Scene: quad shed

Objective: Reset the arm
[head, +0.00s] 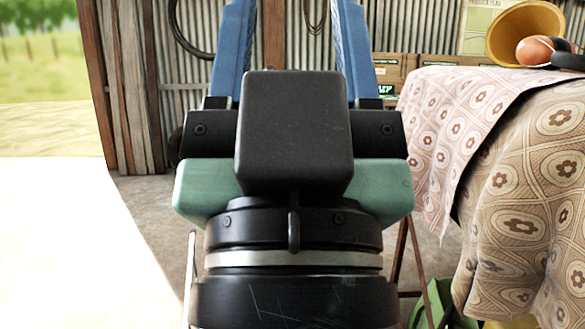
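My gripper (290,50) fills the middle of the head view, seen from behind over its black and green housing. Its two blue fingers point up and away, spread well apart, and lean toward each other at the top. Their tips are cut off by the upper edge of the picture. The space directly beyond the housing is hidden.
A cloth-covered table (515,190) stands close on the right, with a yellow bowl-like object (510,35), a brown egg-shaped object (535,50) and dark rings on top. Boxes (390,70) stand by the corrugated wall. A sunlit opening (45,130) lies left. A green object (437,303) is low right.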

